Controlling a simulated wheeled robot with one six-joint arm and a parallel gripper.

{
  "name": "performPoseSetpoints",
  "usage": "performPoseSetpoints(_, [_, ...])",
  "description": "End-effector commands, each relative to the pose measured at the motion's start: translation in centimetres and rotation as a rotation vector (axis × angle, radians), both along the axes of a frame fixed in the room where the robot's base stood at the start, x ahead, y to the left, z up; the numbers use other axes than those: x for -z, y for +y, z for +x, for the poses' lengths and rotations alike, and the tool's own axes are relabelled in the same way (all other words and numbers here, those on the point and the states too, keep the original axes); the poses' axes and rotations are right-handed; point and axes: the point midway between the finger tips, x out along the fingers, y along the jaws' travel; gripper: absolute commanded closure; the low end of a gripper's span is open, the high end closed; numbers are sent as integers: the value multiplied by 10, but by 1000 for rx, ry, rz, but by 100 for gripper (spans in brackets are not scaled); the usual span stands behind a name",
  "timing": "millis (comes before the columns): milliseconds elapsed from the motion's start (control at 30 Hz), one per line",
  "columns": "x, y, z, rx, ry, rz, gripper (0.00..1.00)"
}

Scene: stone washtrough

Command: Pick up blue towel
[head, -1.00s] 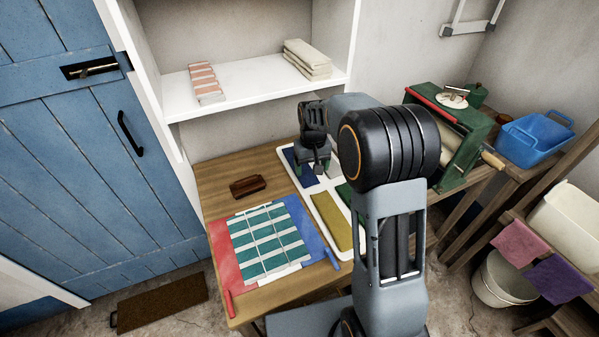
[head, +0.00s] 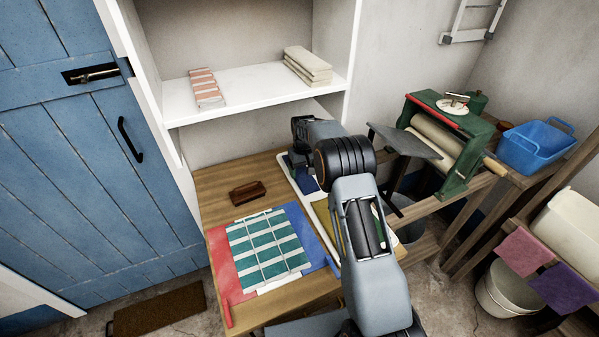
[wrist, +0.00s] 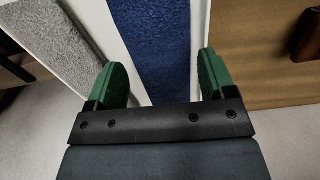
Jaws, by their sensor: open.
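The blue towel (head: 308,181) is a flat dark-blue strip lying in the far left part of a white tray (head: 306,197) on the wooden table. In the wrist view the blue towel (wrist: 157,45) runs up from between my two green fingertips. My gripper (wrist: 161,80) is open, with one finger on each side of the strip and nothing held. I cannot tell how high the fingertips are above it. In the head view my arm hides much of the tray and part of the towel.
An olive towel (head: 327,220) lies nearer in the tray. A grey towel (wrist: 48,45) lies left of the blue one in the wrist view. A brown brush (head: 248,193) and a red, teal-striped and blue cloth layout (head: 267,245) lie left of the tray. A shelf (head: 250,95) stands behind.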

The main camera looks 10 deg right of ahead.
Motion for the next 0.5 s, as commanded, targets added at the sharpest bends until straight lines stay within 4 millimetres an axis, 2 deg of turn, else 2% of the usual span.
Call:
performPoseSetpoints(200, [24, 0, 0, 0, 1, 0, 23])
performPoseSetpoints(500, [29, 0, 0, 0, 0, 0, 23])
